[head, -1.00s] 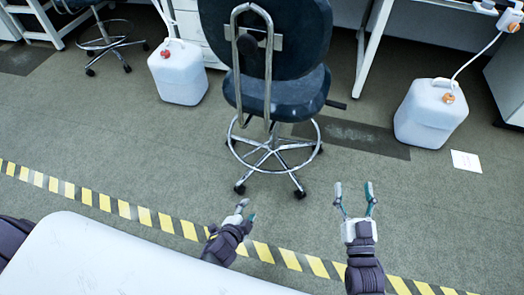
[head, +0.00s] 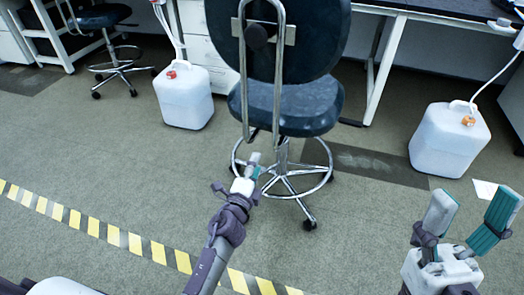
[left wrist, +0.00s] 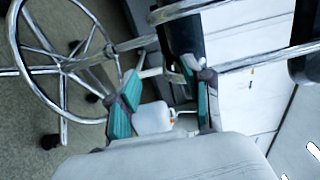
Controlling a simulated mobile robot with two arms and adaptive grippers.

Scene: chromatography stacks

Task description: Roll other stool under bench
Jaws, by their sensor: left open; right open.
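The near stool (head: 285,108) stands upright in the middle of the head view, with a dark blue seat and backrest, a chrome back frame, a foot ring and castors. Its back faces me. A second stool (head: 108,20) stands at the upper left by the bench. My left gripper (head: 252,166) is open, in front of the near stool's foot ring and below its back frame; contact cannot be told. In the left wrist view its fingers (left wrist: 163,100) are spread, with the foot ring (left wrist: 22,45) to their left and chrome bars above. My right gripper (head: 470,220) is open and empty at lower right.
A white canister (head: 184,98) stands left of the near stool and another (head: 448,142) stands to the right. The bench (head: 400,14) and white drawers (head: 210,40) are behind.

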